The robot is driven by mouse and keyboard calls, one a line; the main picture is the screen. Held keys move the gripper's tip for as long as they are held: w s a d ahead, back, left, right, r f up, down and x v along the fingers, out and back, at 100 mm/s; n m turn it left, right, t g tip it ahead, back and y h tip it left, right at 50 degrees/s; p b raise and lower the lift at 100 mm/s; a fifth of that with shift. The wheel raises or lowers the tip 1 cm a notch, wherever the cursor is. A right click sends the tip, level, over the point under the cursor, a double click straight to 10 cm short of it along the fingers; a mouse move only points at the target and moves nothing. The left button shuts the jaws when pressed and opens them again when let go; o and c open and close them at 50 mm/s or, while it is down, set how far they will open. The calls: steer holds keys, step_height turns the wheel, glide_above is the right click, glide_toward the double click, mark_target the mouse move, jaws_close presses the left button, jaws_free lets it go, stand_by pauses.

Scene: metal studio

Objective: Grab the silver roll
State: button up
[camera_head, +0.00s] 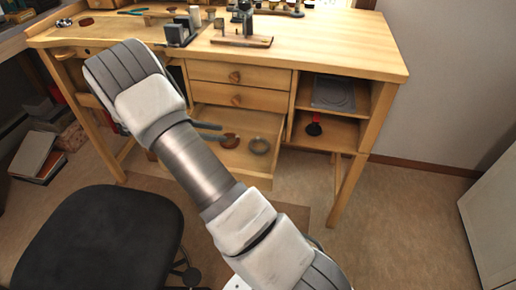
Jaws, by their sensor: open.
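My gripper (222,132) shows only as two dark fingers reaching out from behind my arm, over the left part of the drawer. The fingers are apart, with nothing seen between them, and they point right toward the roll. The roll is clear of the fingertips. The rest of my gripper and the left part of the drawer are hidden behind my arm.
A shelf compartment (330,130) is to the right. Tools crowd the wooden bench (340,45). A black chair (100,240) stands front left.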

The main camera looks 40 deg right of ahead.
mark_target(255, 138)
steer(key=b+x, duration=0.4)
steer(key=x, duration=0.8)
steer(key=shift+w+d+f, duration=0.1)
steer(key=shift+d, duration=0.25)
jaws_close()
